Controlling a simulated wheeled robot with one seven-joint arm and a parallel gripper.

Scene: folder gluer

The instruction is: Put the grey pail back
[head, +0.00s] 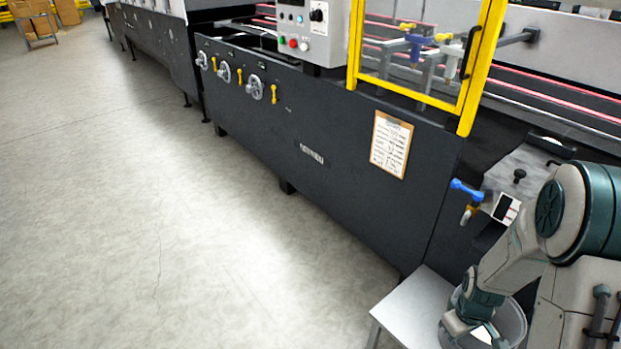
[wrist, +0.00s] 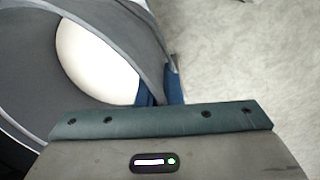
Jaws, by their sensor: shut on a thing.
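The grey pail (head: 514,318) is at the lower right of the head view, partly hidden behind my arm. It has a pale, whitish content inside. In the wrist view the pail (wrist: 28,62) fills the left side, with the white content showing in its opening. My gripper (wrist: 160,88) is shut on the pail's rim, with one blue fingertip on each side of the wall. In the head view the fingertips are hidden by my wrist. I cannot tell whether the pail touches a surface below it.
A light grey stand top (head: 412,308) lies just left of the pail. The dark machine side (head: 300,150) runs behind, with a clipboard (head: 391,145), a yellow guard frame (head: 410,92) and a blue-handled valve (head: 467,192). The floor (head: 150,220) to the left is clear.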

